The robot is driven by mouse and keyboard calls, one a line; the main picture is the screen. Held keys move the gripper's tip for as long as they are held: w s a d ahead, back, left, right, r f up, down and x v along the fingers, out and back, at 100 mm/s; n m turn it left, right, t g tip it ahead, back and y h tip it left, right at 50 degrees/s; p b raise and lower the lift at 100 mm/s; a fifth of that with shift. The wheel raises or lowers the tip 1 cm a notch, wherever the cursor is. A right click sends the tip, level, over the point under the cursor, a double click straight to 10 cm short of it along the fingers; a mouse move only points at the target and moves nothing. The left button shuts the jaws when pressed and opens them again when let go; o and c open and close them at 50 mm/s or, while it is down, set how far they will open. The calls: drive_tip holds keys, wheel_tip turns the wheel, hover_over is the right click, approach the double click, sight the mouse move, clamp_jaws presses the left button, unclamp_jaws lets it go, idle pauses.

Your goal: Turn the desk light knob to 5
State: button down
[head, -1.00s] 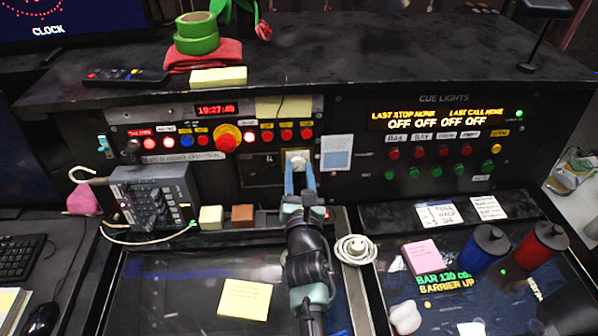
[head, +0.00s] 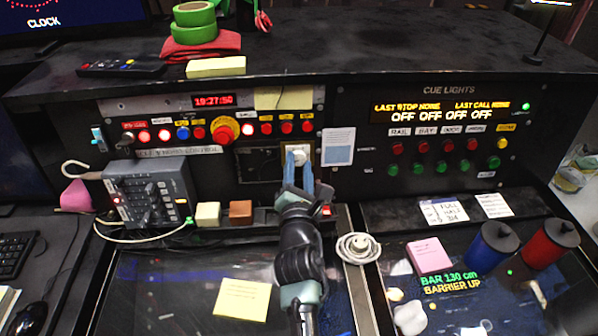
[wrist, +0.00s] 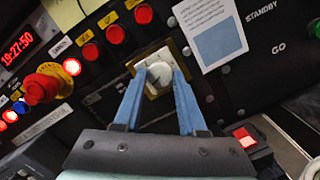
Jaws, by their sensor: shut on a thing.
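The desk light knob is a round whitish knob (head: 297,156) on a small pale square plate on the upright black panel. In the wrist view the knob (wrist: 159,74) sits between the tips of my two blue fingers. My gripper (wrist: 159,80) is shut on the knob, one finger on each side. In the head view my gripper (head: 298,166) reaches up to the panel from below. The fingers hide the knob's sides. The scale marks and the number it points to are too small to read.
Red buttons and a large red stop button with a yellow collar (head: 224,131) lie left of the knob. A white note with a blue square (head: 338,147) is close on the right. A coiled white cable (head: 357,248) and a lit red switch (wrist: 245,138) lie below right.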

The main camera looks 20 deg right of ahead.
drive_tip(key=m, duration=0.3)
drive_tip(key=m+g+b, duration=0.1)
drive_tip(key=m, duration=0.3)
drive_tip(key=shift+h, duration=0.3)
drive_tip(key=m+g, duration=0.1)
drive_tip(key=m, duration=0.4)
drive_tip(key=shift+r+m, duration=0.15)
drive_tip(key=shift+m, duration=0.15)
drive_tip(key=m, duration=0.3)
drive_tip(key=m+y+p, duration=0.1)
drive_tip(key=m, duration=0.2)
drive_tip(key=shift+r+g, duration=0.1)
drive_tip(key=shift+g, duration=0.2)
drive_tip(key=m+y+p, duration=0.1)
drive_tip(key=m, duration=0.4)
drive_tip(key=shift+m, duration=0.4)
drive_tip(key=m+y, duration=0.1)
drive_tip(key=m, duration=0.4)
drive_tip(key=shift+d, duration=0.15)
drive_tip(key=m+y, duration=0.1)
drive_tip(key=m, duration=0.5)
drive_tip(key=shift+t, duration=0.4)
drive_tip(key=m, duration=0.6)
drive_tip(key=shift+d+t+y, duration=0.1)
drive_tip(key=shift+t+y, duration=0.3)
drive_tip(key=m, duration=0.5)
drive_tip(key=shift+s+f+t, duration=0.1)
drive_tip(key=shift+f+t, duration=0.1)
drive_tip(key=shift+t, duration=0.2)
drive_tip(key=shift+m, duration=0.3)
